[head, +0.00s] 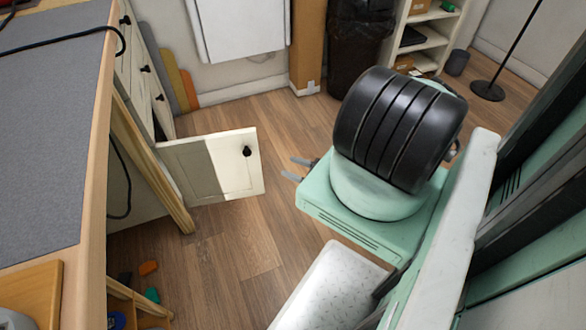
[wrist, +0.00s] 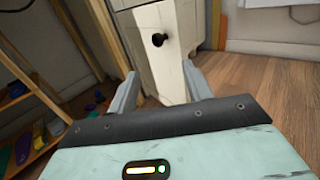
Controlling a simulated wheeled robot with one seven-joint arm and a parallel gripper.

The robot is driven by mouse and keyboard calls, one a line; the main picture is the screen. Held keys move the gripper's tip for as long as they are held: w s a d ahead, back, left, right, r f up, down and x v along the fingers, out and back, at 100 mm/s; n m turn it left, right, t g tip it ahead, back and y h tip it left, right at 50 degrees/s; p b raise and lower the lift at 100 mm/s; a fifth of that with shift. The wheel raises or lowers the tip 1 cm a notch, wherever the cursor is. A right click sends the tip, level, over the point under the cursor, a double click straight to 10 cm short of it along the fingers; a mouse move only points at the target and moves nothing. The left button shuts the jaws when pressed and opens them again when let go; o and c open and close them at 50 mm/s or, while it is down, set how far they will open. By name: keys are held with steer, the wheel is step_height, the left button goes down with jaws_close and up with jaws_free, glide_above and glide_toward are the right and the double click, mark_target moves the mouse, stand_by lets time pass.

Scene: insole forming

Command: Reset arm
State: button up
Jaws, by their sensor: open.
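My gripper (head: 292,168) is open and empty, held above the wooden floor to the right of an open white cabinet door (head: 190,165). A gap of floor shows between the fingertips and the door in the head view. In the wrist view my gripper (wrist: 160,78) has its two grey fingers spread apart, with the white door (wrist: 178,75) and its black knob (wrist: 159,40) beyond them. The knob (head: 247,151) also shows near the door's free edge in the head view. Nothing lies between the fingers.
A workbench with a grey top (head: 50,130) runs along the left. The door juts out from beneath it over the floor (head: 235,240). Coloured pieces (head: 149,268) lie low by the bench. A black bin (head: 358,50) and a white shelf (head: 430,42) stand at the back.

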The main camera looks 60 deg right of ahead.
stand_by(0.4)
steer(key=w+a+r+n+g+y, duration=0.4)
steer(key=a+r+n+g+y, duration=0.15)
steer(key=r+n, duration=0.25)
steer(key=w+a+r+n+g+y, duration=0.3)
steer(key=a+r+n+g+y, duration=0.25)
steer(key=r+n, duration=0.2)
steer(key=s+a+r+n+g+h, duration=0.3)
steer(key=a+r+n+g+h, duration=0.1)
steer(key=a+r+n+g, duration=0.95)
steer(key=s+a+r+n+t+h, duration=0.7)
steer(key=s+a+r+n+h, duration=0.3)
steer(key=s+a+r+n, duration=0.4)
step_height(320, 180, up, 18)
steer(key=s+d+m+p, duration=0.1)
steer(key=p, duration=1.8)
steer(key=shift+s+m+p, duration=0.25)
steer(key=shift+m+p, duration=0.05)
steer(key=shift+p, duration=0.05)
